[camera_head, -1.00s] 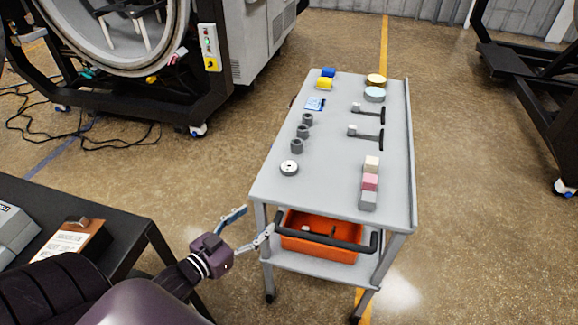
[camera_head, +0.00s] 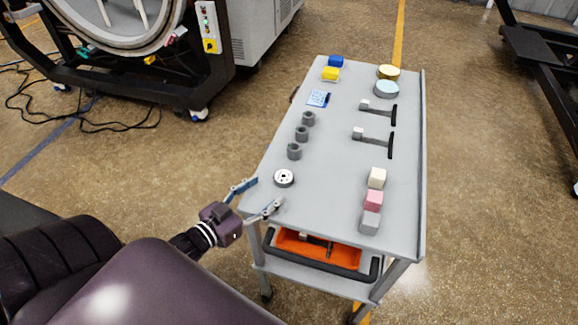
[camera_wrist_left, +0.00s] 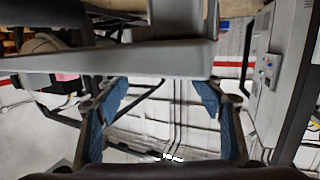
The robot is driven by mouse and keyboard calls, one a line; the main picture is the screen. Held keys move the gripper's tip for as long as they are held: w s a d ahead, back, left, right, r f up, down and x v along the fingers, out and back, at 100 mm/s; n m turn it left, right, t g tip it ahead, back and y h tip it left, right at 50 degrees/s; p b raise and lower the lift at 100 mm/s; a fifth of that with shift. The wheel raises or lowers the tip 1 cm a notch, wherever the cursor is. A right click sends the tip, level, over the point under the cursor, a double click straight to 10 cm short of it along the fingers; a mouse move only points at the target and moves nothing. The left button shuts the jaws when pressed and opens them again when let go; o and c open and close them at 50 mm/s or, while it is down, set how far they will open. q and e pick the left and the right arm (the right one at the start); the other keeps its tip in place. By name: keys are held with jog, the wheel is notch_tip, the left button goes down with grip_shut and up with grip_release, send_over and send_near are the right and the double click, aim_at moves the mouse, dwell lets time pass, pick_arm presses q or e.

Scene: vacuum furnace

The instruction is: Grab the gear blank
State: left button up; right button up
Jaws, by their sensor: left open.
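A round silver disc with a dark centre hole (camera_head: 284,178), which looks like the gear blank, lies flat near the left front corner of the grey cart top (camera_head: 330,200). My left gripper (camera_head: 266,192) is open and empty at the cart's front left corner, its fingers pointing toward the disc and apart from it. In the left wrist view the two blue finger pads (camera_wrist_left: 162,88) stand wide apart with nothing between them; a grey slab edge, likely the cart top (camera_wrist_left: 130,60), crosses above. I cannot make out the disc there. My right gripper is not in view.
Dark grey rings (camera_head: 302,133) stand in a row behind the disc. White, pink and grey blocks (camera_head: 373,200) line the right side. Two black-handled tools (camera_head: 377,138) lie farther back. An orange bin (camera_head: 310,247) sits below, behind the black cart handle (camera_head: 320,268).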

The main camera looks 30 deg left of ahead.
aim_at(281, 179)
pick_arm(q)
jog(key=shift+w, duration=0.6)
jog(key=shift+p+x, duration=0.3)
jog(key=shift+x, duration=0.65)
jog(key=x, duration=0.3)
jog(key=p+x, duration=0.1)
jog(key=shift+w+d+r, duration=0.15)
jog(key=shift+d+r, duration=0.1)
jog(key=shift+w+f, duration=0.1)
jog(key=shift+w, duration=0.25)
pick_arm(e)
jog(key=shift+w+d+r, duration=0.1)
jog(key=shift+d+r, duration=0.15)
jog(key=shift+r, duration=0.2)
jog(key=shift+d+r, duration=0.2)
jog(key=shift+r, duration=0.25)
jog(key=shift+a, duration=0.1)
